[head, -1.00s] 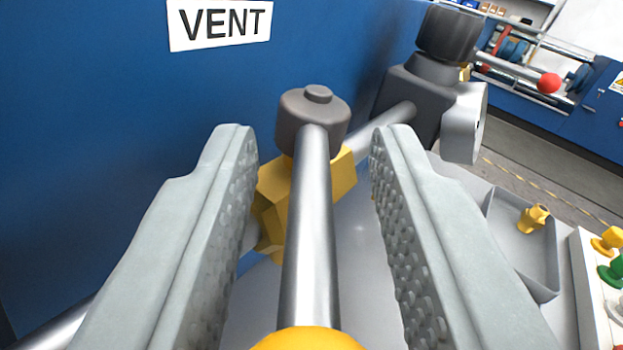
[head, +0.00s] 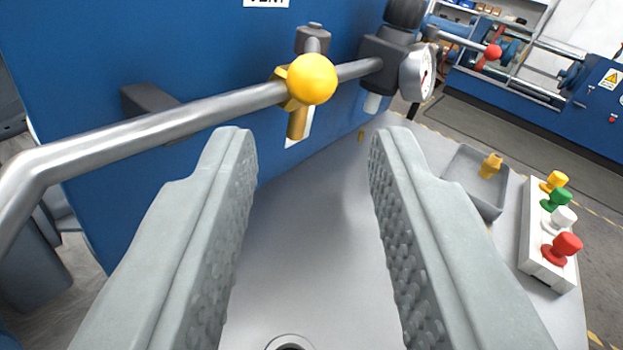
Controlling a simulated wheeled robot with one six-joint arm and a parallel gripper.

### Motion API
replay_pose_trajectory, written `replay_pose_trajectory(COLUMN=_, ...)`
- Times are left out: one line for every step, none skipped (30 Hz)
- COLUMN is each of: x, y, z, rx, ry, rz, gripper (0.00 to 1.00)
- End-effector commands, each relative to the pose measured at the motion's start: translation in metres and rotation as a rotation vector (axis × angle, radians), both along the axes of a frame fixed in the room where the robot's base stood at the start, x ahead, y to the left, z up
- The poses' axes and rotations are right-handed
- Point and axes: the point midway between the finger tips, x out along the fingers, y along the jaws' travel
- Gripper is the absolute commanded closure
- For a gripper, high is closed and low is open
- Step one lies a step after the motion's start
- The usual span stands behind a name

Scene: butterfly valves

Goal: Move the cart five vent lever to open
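The vent lever shows in the head view as a yellow ball knob (head: 312,79) on a short steel arm under a dark grey hub (head: 312,36). The knob end points toward me, and most of the lever arm is hidden behind it. The lever sits on a brass valve body (head: 297,118) on a horizontal steel pipe (head: 190,112). The VENT label (head: 266,3) is on the blue panel above, cut by the top edge. My gripper (head: 312,142) is open and empty, its fingers below and in front of the valve, apart from the lever.
A pressure gauge (head: 418,72) and dark regulator (head: 387,50) stand right of the valve. A grey tray (head: 463,168) holds a brass fitting (head: 491,165). A white button box (head: 536,235) has coloured buttons.

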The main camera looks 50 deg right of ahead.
Motion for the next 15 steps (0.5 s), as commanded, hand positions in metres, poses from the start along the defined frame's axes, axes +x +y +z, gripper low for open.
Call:
replay_pose_trajectory(x=-0.008, y=0.007, z=0.0, rx=0.0, ry=0.0, rz=0.003, gripper=0.68)
replay_pose_trajectory(x=-0.012, y=0.009, z=0.0, rx=0.0, ry=0.0, rz=0.003, gripper=0.68)
replay_pose_trajectory(x=-0.016, y=0.013, z=0.0, rx=0.0, ry=0.0, rz=0.003, gripper=0.68)
replay_pose_trajectory(x=-0.02, y=0.016, z=0.0, rx=0.0, ry=0.0, rz=0.002, gripper=0.68)
replay_pose_trajectory(x=-0.023, y=0.018, z=0.0, rx=0.0, ry=0.0, rz=0.002, gripper=0.68)
replay_pose_trajectory(x=-0.026, y=0.02, z=0.0, rx=0.0, ry=0.0, rz=0.002, gripper=0.68)
replay_pose_trajectory(x=-0.028, y=0.022, z=0.0, rx=0.0, ry=0.0, rz=0.002, gripper=0.68)
replay_pose_trajectory(x=-0.031, y=0.023, z=0.0, rx=0.0, ry=0.0, rz=0.002, gripper=0.68)
replay_pose_trajectory(x=-0.033, y=0.025, z=0.0, rx=0.0, ry=0.0, rz=0.001, gripper=0.68)
replay_pose_trajectory(x=-0.034, y=0.026, z=0.0, rx=0.0, ry=0.0, rz=0.001, gripper=0.68)
replay_pose_trajectory(x=-0.036, y=0.027, z=0.0, rx=0.0, ry=0.0, rz=0.0, gripper=0.68)
replay_pose_trajectory(x=-0.037, y=0.028, z=0.0, rx=0.0, ry=0.0, rz=0.0, gripper=0.68)
replay_pose_trajectory(x=-0.037, y=0.028, z=0.0, rx=0.0, ry=0.0, rz=0.0, gripper=0.68)
replay_pose_trajectory(x=-0.038, y=0.028, z=0.0, rx=0.0, ry=0.0, rz=0.0, gripper=0.68)
replay_pose_trajectory(x=-0.038, y=0.028, z=0.0, rx=0.0, ry=0.0, rz=-0.001, gripper=0.68)
